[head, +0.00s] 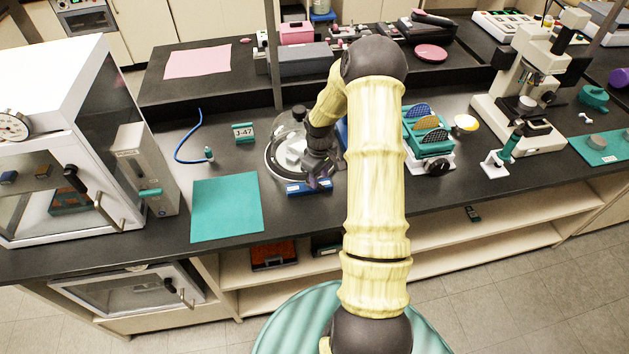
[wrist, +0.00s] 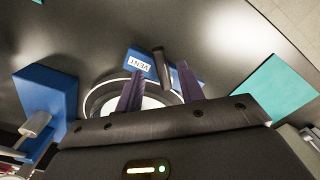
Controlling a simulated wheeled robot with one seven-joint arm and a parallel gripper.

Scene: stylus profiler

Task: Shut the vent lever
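The blue vent block (head: 297,188) lies on the dark bench at the front of a round glass-domed vessel (head: 283,140). In the wrist view the block (wrist: 190,82) has a white VENT label (wrist: 139,64), and a short dark lever (wrist: 161,64) stands out from it. My gripper (wrist: 158,84) is open, its two purple fingers spread apart. The lever shows between and just beyond the fingertips; I cannot tell if either finger touches it. In the head view my gripper (head: 320,180) is over the block's right end, and my arm hides part of the area.
A teal mat (head: 227,207) lies left of the block. A blue tube (head: 185,140) and a J-47 label (head: 243,132) are behind it. A white glass-fronted cabinet (head: 75,150) stands left. A teal rack (head: 430,145) and a microscope (head: 525,90) stand right.

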